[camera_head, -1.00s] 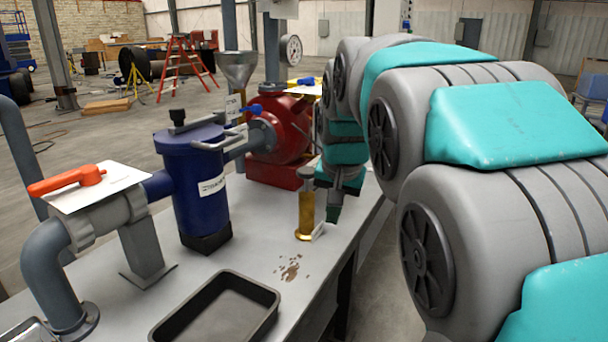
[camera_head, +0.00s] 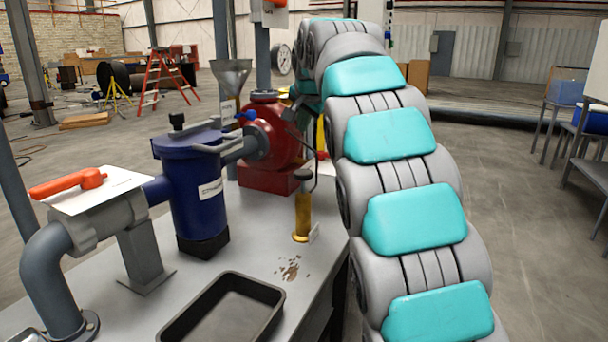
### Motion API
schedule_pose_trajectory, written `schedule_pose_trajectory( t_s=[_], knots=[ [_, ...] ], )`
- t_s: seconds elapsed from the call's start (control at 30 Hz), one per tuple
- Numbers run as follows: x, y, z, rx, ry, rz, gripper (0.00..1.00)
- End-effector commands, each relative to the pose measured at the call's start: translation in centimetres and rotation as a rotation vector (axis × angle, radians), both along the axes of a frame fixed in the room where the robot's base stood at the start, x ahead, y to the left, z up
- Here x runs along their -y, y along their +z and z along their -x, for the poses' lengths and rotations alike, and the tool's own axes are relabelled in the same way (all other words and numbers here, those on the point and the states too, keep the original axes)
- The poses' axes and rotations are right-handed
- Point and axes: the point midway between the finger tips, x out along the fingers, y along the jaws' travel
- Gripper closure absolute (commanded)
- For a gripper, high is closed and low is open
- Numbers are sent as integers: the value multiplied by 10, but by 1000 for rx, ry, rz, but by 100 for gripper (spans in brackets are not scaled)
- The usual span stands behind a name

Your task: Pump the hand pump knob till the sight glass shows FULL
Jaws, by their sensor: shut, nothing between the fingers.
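The hand pump (camera_head: 302,214) is a brass upright cylinder on a round base, near the right edge of the bench.
A blue filter housing (camera_head: 197,200), a red pump body (camera_head: 270,147), a grey funnel (camera_head: 231,78) and a pipe with an orange-handled valve (camera_head: 68,184) stand on the bench (camera_head: 185,270). A black tray (camera_head: 277,294) is in front. A gauge (camera_head: 282,60) is behind. Open floor lies right.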

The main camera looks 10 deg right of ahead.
Motion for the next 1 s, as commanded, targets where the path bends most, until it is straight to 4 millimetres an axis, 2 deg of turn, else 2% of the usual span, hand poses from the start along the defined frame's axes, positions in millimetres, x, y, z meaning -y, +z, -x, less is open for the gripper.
schedule_pose_trajectory(
  t_s=[0.33,0.53,0.77,1.0],
  knots=[
    [0,1,0,2,0,-1,100],
    [0,-6,0,1,-1,-1,100],
    [1,-29,0,1,-2,0,100],
    [1,-62,0,2,-2,-1,100]
  ],
)
